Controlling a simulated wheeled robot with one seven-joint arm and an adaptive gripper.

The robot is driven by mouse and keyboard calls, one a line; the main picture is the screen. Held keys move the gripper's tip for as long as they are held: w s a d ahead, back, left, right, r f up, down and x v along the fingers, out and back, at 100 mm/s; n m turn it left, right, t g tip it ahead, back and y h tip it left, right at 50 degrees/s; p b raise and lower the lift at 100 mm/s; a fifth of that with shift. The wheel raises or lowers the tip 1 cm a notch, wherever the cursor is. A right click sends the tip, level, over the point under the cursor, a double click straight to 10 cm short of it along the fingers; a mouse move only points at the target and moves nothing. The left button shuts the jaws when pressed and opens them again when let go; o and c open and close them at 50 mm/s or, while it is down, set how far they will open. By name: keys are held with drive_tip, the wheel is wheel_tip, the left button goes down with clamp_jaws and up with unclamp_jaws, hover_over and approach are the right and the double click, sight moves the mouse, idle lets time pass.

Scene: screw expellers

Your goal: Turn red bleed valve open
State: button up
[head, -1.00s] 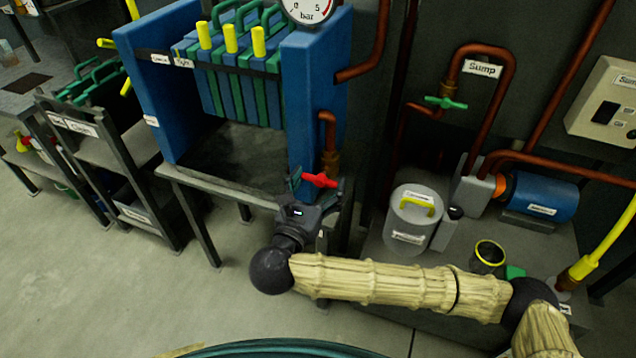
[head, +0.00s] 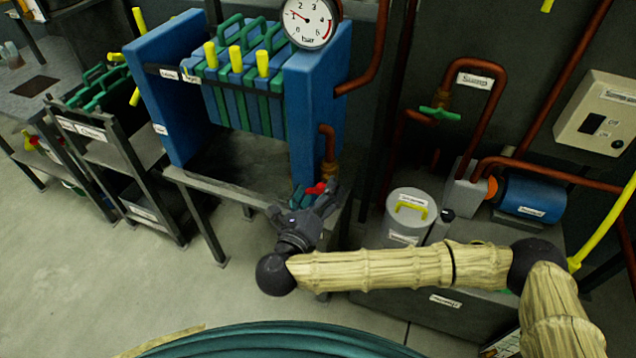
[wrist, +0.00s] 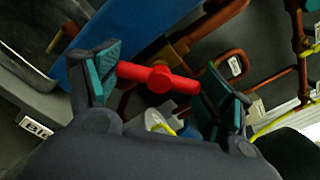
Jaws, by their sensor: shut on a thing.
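The red bleed valve (head: 316,188) sits on a copper pipe at the right blue end plate of the filter press. Its red bar handle also shows in the wrist view (wrist: 160,78), lying crosswise between the fingers. My gripper (head: 315,198) is around the handle, with one teal-padded finger at each end; it shows in the wrist view too (wrist: 166,82). The pads appear to bear on the handle's ends. In the head view the fingers partly hide the handle.
A pressure gauge (head: 309,22) stands above the blue end plate (head: 312,110). To the right are a green-handled valve (head: 439,113), a grey canister with yellow handle (head: 408,222) and a blue motor (head: 532,198). A shelf rack (head: 120,155) stands left. Open floor lies front left.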

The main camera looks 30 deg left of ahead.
drive_tip(key=n+p, duration=0.1)
drive_tip(key=n, duration=0.1)
drive_tip(key=n+p, duration=0.3)
drive_tip(key=shift+r+n, duration=0.25)
drive_tip(key=shift+n, duration=0.15)
drive_tip(key=n+p, duration=0.3)
drive_tip(key=n, duration=0.1)
drive_tip(key=shift+f, duration=0.15)
drive_tip(key=shift+f+n+p, duration=0.1)
drive_tip(key=shift+n+p, duration=0.3)
drive_tip(key=shift+n, duration=0.1)
drive_tip(key=o, duration=1)
drive_tip(key=shift+f, duration=0.1)
